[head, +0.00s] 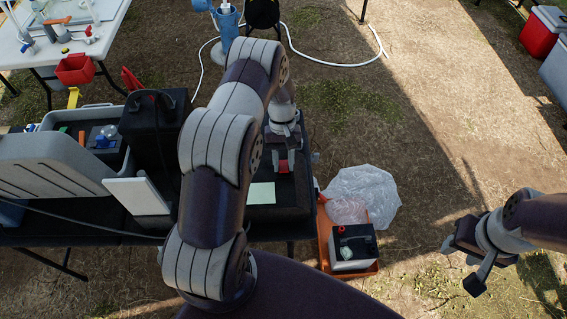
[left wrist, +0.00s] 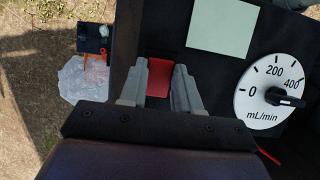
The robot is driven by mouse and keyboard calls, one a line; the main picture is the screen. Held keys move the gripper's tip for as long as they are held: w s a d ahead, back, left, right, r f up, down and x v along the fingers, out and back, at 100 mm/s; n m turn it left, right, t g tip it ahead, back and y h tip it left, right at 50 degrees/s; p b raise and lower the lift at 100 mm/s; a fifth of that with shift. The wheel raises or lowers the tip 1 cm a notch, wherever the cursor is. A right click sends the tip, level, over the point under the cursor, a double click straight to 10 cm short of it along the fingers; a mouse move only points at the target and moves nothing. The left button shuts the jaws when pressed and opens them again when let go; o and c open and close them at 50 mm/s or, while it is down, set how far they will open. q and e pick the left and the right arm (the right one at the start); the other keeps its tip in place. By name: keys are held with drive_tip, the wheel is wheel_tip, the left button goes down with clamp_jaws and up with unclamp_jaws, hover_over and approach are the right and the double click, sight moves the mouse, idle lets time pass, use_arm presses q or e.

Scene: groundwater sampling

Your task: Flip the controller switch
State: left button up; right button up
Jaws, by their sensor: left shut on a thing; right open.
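The controller is a black box (head: 289,203) on the dark table, with a pale green note on its top. In the left wrist view its black face (left wrist: 232,75) carries a white flow dial (left wrist: 272,97) marked in mL/min. The red switch (left wrist: 159,76) sits between the fingers of my left gripper (left wrist: 160,88), which is shut on it. My right gripper (head: 474,268) is open and empty at the right, over bare ground.
A grey case (head: 55,168), a tray (head: 98,150) and a black battery-like box (head: 153,125) crowd the table's left.

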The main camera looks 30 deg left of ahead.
sight(283, 162)
use_arm(q)
drive_tip(key=o, duration=1.1)
drive_tip(key=shift+c, duration=0.2)
drive_tip(key=shift+w+a+r, duration=0.1)
drive_tip(key=shift+w+r, duration=0.05)
drive_tip(key=shift+r, duration=0.15)
drive_tip(key=p+v, duration=0.2)
drive_tip(key=v, duration=0.2)
drive_tip(key=p+v, duration=0.8)
drive_tip(key=p, duration=0.8)
